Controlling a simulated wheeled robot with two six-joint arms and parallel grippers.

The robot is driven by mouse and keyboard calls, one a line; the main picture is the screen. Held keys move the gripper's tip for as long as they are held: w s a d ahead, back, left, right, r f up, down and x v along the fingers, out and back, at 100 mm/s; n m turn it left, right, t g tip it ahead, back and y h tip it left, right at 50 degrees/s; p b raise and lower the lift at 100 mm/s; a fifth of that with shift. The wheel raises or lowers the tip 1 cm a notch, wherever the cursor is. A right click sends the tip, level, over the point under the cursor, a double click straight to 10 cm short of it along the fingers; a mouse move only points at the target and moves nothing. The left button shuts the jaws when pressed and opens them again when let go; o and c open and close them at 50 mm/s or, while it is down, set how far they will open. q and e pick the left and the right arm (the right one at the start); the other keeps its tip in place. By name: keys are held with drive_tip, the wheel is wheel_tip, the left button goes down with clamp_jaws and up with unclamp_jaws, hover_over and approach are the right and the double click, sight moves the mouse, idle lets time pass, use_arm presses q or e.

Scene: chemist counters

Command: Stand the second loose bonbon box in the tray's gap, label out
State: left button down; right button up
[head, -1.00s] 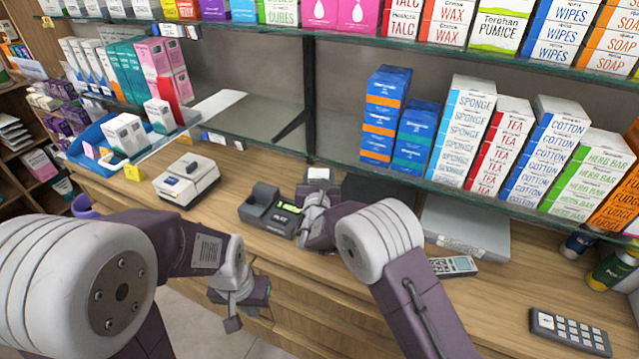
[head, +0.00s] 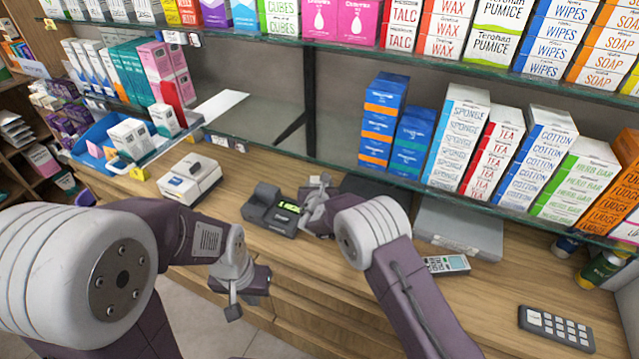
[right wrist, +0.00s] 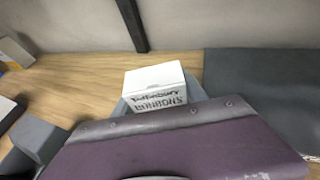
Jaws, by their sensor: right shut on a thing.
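In the right wrist view a white box (right wrist: 155,88) with dark lettering ending in "BONBONS" sits between the grey fingers of my right gripper (right wrist: 160,98). The gripper is shut on it; the purple gripper body hides its lower part.
A dark card terminal (head: 272,212) and a white device (head: 188,180) stand on the wooden counter. A grey flat case (head: 458,230), a handset (head: 446,264) and a keypad (head: 556,328) lie to the right. A glass shelf with stacked boxes (head: 458,135) overhangs the counter.

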drive_tip(key=shift+f, duration=0.1)
drive_tip(key=o, duration=1.3)
drive_tip(key=shift+o, duration=0.2)
